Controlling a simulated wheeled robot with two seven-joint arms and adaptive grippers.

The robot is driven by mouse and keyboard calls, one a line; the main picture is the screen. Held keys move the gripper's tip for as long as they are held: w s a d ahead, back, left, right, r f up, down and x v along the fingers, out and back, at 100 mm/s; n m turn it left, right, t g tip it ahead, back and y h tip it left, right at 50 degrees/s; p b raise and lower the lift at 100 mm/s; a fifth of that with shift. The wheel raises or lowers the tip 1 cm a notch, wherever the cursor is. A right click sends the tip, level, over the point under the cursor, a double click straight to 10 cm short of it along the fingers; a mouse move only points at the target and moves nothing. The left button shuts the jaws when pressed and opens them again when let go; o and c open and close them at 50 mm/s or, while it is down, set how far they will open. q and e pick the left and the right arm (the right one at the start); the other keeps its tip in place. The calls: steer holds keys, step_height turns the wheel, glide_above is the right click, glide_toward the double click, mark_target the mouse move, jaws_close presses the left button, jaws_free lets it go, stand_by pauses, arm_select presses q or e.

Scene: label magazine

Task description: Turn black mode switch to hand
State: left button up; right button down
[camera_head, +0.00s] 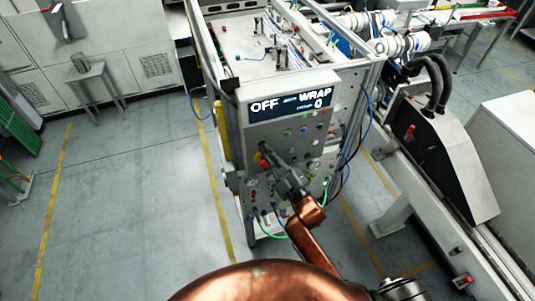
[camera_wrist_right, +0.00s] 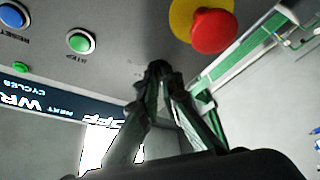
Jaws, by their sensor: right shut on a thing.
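The black mode switch (camera_wrist_right: 158,68) is a small dark knob on the grey control panel (camera_head: 286,139). My right gripper (camera_head: 268,152) reaches up to the panel's left part from below. In the right wrist view its fingertips (camera_wrist_right: 160,77) come together on the switch and largely hide it, so which way the knob points cannot be told. The display (camera_head: 290,103) above reads OFF, with WRAP and 0 to its right. My left gripper is not in view.
A red emergency button on a yellow plate (camera_wrist_right: 212,28) sits close beside the fingers. A green button (camera_wrist_right: 81,42) and a blue reset button (camera_wrist_right: 11,17) are also on the panel. Blue and green hoses hang below.

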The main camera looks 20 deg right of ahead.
steer(key=m+t+h+b, duration=0.1)
steer(key=m, duration=0.2)
steer(key=shift+a, duration=0.1)
steer(key=shift+m+t+h, duration=0.5)
steer(key=shift+m+h, duration=0.1)
steer(key=shift+m, duration=1)
steer(key=shift+a+r+m, duration=0.1)
steer(key=shift+m, duration=0.2)
steer(key=c, duration=2.1)
jaws_free()
steer(key=shift+f, duration=0.2)
steer(key=shift+s+f, duration=0.1)
steer(key=v, duration=1.1)
steer(key=shift+s, duration=0.45)
